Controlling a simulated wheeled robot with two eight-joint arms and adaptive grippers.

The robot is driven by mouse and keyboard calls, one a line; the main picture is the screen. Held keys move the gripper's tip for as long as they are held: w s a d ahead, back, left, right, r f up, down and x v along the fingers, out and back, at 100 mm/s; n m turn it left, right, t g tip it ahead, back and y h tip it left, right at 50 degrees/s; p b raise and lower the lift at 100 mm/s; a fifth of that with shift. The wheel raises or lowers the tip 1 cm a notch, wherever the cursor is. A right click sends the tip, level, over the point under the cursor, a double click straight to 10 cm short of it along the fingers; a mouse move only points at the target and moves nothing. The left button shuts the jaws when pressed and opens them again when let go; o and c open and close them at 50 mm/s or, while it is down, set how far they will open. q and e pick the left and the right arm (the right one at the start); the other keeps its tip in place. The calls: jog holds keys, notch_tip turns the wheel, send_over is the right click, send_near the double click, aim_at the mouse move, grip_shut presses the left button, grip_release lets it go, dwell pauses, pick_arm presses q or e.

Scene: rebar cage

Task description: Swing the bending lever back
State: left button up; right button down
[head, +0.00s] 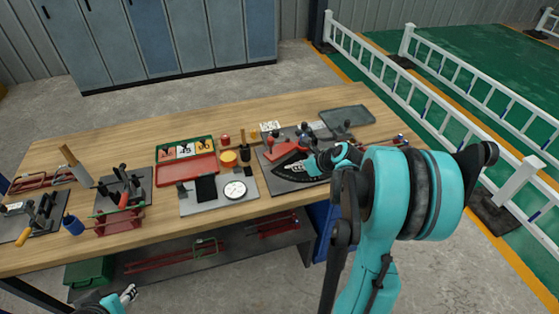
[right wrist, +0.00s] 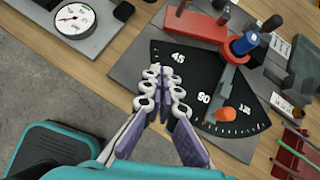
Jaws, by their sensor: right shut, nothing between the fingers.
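The bending station's dark plate (head: 276,184) lies at the right part of the bench, with a black angle scale (right wrist: 188,72) marked 45, 90 and 135. The bending lever (right wrist: 226,84) is a grey bar running from the pivot to an orange knob (right wrist: 225,113), between the 90 and 135 marks. My right gripper (right wrist: 162,72) is shut and empty, over the scale near the 45 mark, left of the lever and apart from the knob. In the head view my right gripper (head: 314,166) covers part of the scale. My left gripper (head: 128,293) is low at the bottom edge, below the bench; its fingers are too small to judge.
A red block (right wrist: 190,24) and a blue-topped post (right wrist: 243,44) stand by the pivot. A plate with a dial gauge (head: 235,190) is left of the station. A red tray (head: 187,168) lies farther left. Bare wood (head: 255,115) shows along the back.

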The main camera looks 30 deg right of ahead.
aim_at(267, 155)
jog(key=b+x, duration=0.3)
jog(key=x, duration=0.6)
jog(key=shift+f, duration=0.2)
jog(key=w, duration=0.2)
jog(key=w+b, duration=0.1)
jog(key=shift+w+a+f, duration=0.25)
jog(key=shift+w+a, duration=0.05)
jog(key=shift+a, duration=0.05)
jog(key=shift+w+r, duration=0.1)
jog(key=shift+w, duration=0.45)
jog(key=shift+w+a, duration=0.15)
jog(key=shift+w, duration=0.05)
jog(key=w, duration=0.6)
jog(key=shift+w+a, duration=0.3)
jog(key=shift+s, duration=0.1)
